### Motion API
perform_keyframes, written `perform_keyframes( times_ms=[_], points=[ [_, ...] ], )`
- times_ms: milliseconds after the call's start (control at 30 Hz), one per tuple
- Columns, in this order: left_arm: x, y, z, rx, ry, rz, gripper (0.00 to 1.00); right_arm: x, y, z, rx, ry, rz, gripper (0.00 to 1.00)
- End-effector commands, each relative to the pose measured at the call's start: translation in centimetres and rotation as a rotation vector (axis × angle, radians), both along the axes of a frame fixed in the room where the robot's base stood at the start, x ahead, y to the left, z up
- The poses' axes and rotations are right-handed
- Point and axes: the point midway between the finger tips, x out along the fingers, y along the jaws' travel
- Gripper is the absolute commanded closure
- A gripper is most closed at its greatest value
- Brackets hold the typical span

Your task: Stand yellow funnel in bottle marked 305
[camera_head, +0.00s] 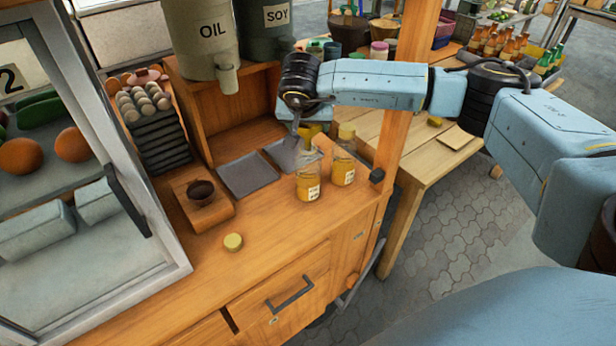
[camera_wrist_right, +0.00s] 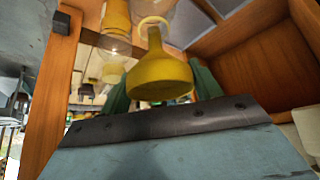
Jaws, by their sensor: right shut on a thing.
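The yellow funnel (camera_wrist_right: 160,75) is between the green fingers of my right gripper (camera_wrist_right: 163,90), which is shut on it. In the wrist view its narrow end points to the pale ring of a bottle mouth and overlaps it. I cannot tell whether the spout is inside. In the head view my right gripper (camera_head: 304,138) is over the front glass bottle (camera_head: 308,184), and part of the funnel shows behind it. A second bottle (camera_head: 343,165) with a yellowish top stands just behind to the right. The label numbers are too small to read. My left gripper is not in view.
A round yellowish lid (camera_head: 233,242) lies on the wooden counter. The front counter is mostly clear.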

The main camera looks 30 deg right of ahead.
Motion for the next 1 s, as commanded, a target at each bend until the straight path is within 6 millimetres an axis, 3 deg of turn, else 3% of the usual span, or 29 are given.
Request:
perform_keyframes(
  times_ms=[367, 400, 567, 867, 1000],
  points=[
    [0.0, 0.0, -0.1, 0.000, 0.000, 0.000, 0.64, 0.0, 0.0, -0.1, 0.000, 0.000, 0.000, 0.58],
    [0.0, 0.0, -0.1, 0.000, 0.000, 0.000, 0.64, 0.0, 0.0, -0.1, 0.000, 0.000, 0.000, 0.32],
    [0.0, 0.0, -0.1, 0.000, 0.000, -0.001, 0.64, 0.0, 0.0, -0.1, 0.000, 0.000, 0.000, 0.11],
    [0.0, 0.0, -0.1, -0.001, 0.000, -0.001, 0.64, 0.0, 0.1, 0.1, 0.001, 0.000, 0.001, 0.11],
    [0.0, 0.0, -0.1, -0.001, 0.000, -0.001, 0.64, -0.6, 0.6, 1.2, 0.002, -0.003, 0.002, 0.11]
  ],
)
